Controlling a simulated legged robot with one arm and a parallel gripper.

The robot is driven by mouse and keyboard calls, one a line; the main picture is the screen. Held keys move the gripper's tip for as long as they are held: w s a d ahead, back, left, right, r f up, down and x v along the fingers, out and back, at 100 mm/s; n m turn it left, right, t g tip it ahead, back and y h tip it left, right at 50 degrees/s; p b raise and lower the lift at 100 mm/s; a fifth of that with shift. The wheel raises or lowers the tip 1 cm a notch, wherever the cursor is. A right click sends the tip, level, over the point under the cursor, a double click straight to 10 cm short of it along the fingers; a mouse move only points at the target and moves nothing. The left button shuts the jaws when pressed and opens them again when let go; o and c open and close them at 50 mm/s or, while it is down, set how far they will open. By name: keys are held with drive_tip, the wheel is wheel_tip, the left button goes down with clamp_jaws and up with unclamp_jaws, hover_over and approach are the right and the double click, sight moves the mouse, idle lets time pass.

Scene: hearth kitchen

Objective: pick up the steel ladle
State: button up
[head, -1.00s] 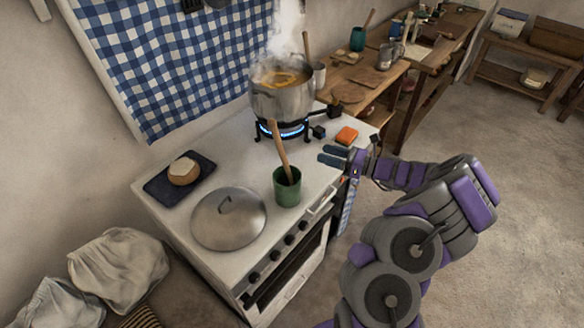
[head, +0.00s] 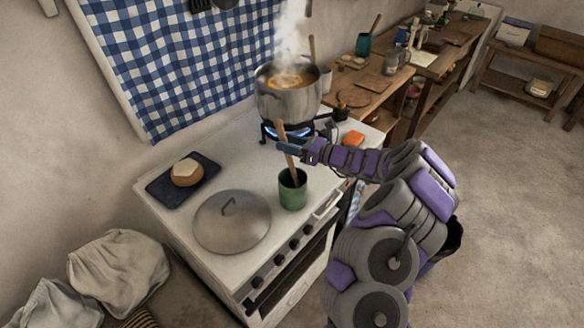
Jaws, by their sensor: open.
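I cannot make out a steel ladle for certain. A thin upright handle (head: 312,48) shows behind the steaming steel pot (head: 287,98), but its lower end is hidden. My gripper (head: 287,147) is open above the stove top, in front of the pot. Its fingers overlap in the picture with the wooden handle (head: 291,168) standing in the green cup (head: 292,190). I cannot tell whether the fingers are around that handle, touching it or apart from it.
The white stove (head: 150,205) also bears a steel lid (head: 232,225), a dark board (head: 160,188) with a pale round item (head: 187,172), and an orange block (head: 354,138). A blue burner flame (head: 280,133) burns under the pot. A wooden counter (head: 375,92) stands behind.

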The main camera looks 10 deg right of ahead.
drive_tip(key=x, duration=0.3)
drive_tip(key=shift+w+a+b, duration=0.2)
drive_tip(key=shift+b, duration=0.1)
drive_tip(key=shift+d, duration=0.2)
drive_tip(key=shift+c, duration=1.4)
drive_tip(key=shift+a, duration=0.3)
clamp_jaws()
